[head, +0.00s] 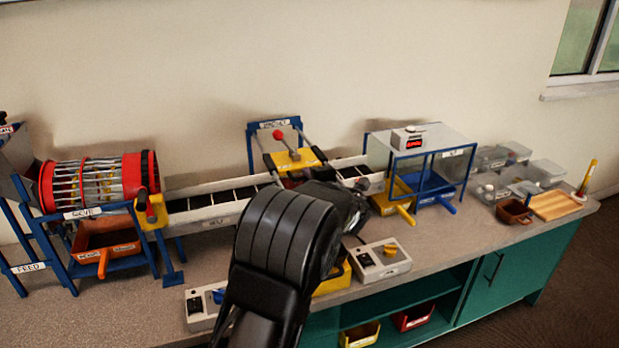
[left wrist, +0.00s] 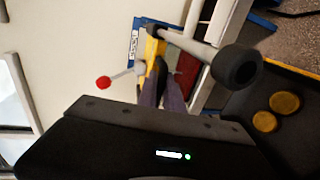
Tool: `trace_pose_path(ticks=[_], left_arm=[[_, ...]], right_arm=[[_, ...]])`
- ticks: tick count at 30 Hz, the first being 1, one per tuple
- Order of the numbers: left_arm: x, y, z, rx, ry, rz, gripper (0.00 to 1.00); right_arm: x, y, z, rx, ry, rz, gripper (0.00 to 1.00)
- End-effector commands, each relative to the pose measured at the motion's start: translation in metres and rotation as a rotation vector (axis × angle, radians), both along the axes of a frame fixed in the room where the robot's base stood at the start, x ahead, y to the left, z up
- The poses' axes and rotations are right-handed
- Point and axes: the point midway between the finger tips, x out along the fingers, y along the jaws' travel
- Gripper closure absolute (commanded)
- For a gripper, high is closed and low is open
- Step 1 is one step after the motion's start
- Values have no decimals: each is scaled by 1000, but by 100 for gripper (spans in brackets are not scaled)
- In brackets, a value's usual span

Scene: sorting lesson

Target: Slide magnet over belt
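The magnet (head: 292,160) is a yellow block with a red-knobbed handle (head: 278,135). It sits between two rails on a blue frame at the back of the belt (head: 222,205), a long grey trough with dark segments. My left gripper (head: 345,207) is over the right part of the belt, in front of the magnet; its fingertips are hidden in the head view. In the left wrist view its fingers (left wrist: 164,92) are close together near the yellow magnet (left wrist: 154,50). The red knob (left wrist: 103,83) is apart from them, to the left. My right gripper is not in view.
A rail with a black end cap (left wrist: 237,67) is close beside the left fingers. A red drum sieve (head: 100,182) stands left. Control boxes (head: 380,262) are in front. A blue stand (head: 425,150) with bins and clear trays (head: 520,178) are to the right.

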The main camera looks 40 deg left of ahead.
Motion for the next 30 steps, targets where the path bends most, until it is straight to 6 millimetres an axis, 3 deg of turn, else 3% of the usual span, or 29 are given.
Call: trace_pose_path(ticks=[3,30], left_arm=[[0,0,0,-1,1,0,100],[0,0,-1,-1,1,0,100]], right_arm=[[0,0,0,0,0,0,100],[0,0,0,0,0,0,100]])
